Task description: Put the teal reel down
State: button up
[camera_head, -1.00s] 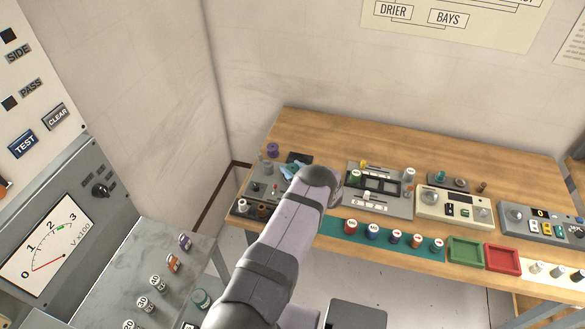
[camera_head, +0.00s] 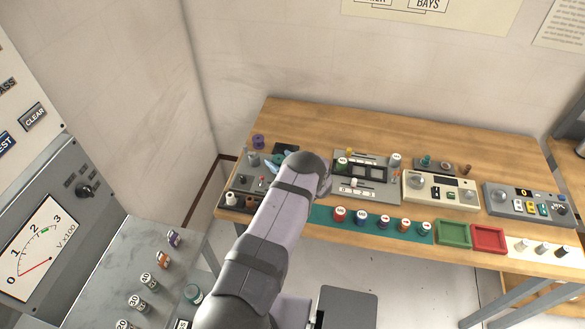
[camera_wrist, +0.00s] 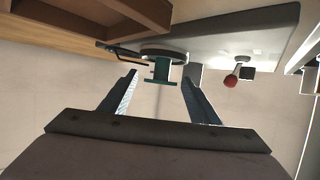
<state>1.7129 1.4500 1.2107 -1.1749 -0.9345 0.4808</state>
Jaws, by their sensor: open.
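The teal reel (camera_wrist: 160,70) shows in the wrist view, its end against a round dark disc (camera_wrist: 163,50) on the edge of a grey panel. My gripper (camera_wrist: 163,71) is open. Its two fingers stand on either side of the reel, with visible gaps between them and it. In the head view my gripper is mostly hidden behind my arm, with a pale blue finger (camera_head: 271,168) showing over the left end of the bench. A small dark teal shape (camera_head: 279,160) beside it may be the reel; I cannot tell for certain.
A red-tipped knob (camera_wrist: 230,81) sticks out from the panel near the right finger. On the bench (camera_head: 320,125), a purple reel (camera_head: 258,141) stands at the back left. Grey consoles (camera_head: 375,165), a green tray (camera_head: 454,233) and a red tray (camera_head: 488,239) lie to the right.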

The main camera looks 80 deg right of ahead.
jog(key=b+v, duration=0.3)
jog(key=v, duration=0.8)
jog(key=shift+f, duration=0.1)
